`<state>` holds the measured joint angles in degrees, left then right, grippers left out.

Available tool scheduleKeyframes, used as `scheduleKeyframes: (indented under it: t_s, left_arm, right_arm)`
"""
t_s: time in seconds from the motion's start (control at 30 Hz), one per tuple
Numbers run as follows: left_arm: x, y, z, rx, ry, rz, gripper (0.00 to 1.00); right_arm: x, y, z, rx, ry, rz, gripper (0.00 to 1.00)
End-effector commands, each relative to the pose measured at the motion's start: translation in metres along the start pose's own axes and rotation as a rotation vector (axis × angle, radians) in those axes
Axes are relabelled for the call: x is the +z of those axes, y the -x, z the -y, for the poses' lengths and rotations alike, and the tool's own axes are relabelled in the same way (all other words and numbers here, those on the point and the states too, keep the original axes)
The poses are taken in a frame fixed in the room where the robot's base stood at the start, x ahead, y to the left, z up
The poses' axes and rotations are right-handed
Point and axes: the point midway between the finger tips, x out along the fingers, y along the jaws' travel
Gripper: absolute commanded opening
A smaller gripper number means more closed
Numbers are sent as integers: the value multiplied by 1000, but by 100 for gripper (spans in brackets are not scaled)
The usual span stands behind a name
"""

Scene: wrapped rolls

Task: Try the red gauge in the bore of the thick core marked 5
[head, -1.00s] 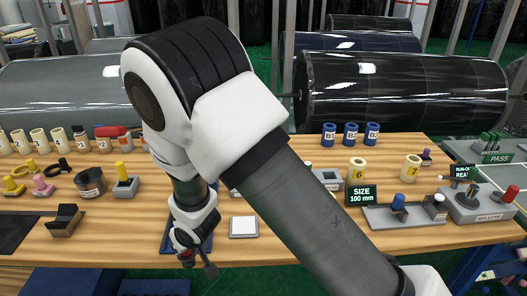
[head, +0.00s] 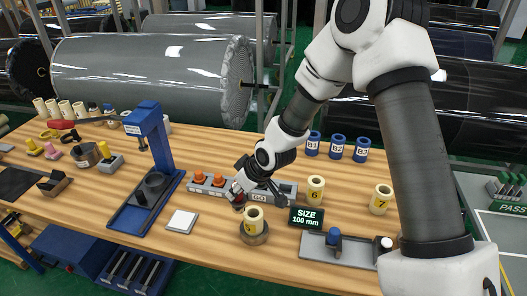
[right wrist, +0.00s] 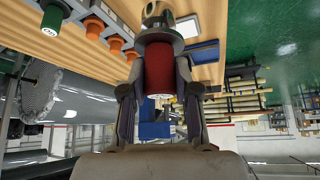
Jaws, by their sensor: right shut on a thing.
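A thick cream core (head: 254,220) stands upright in a round grey-brown holder near the table's front edge; its bore faces up and its yellow label is too small to read surely. My right gripper (head: 240,196) is just above and left of it, pointing down. In the right wrist view, my right gripper (right wrist: 160,85) is shut on the red gauge (right wrist: 160,72), one finger on each side. A grey end of the gauge points toward the cream core (right wrist: 155,12), whose opening partly shows. They look apart, though I cannot tell the gap. My left gripper is out of view.
A grey rack (head: 222,186) with orange gauges stands behind my gripper. A blue press stand (head: 145,150) is at left, with a white pad (head: 182,221) beside it. Cores marked 6 (head: 315,188) and 7 (head: 380,198) and a size display (head: 307,218) stand at right.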

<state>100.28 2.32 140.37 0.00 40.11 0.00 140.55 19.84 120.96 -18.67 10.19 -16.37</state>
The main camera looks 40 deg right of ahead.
Motion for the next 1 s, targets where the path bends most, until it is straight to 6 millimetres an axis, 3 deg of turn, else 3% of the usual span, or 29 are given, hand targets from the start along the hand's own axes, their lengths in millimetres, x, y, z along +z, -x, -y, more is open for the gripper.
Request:
scheduleKeyframes:
  t_s: [0.03, 0.2, 0.53, 0.73, 1.0]
  left_arm:
    - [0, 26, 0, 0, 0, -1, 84]
    - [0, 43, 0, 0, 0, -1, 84]
    - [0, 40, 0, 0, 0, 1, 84]
    - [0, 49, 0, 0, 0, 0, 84]
    - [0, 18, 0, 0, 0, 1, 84]
  right_arm:
    - [-9, 25, -13, -27, 25, -7, 0]
    - [0, 46, -36, -90, 135, -3, 0]
    - [4, 44, -38, -99, 157, 0, 0]
    - [4, 46, -38, -100, 155, 1, 0]
    - [20, 20, -38, -99, 155, -1, 0]
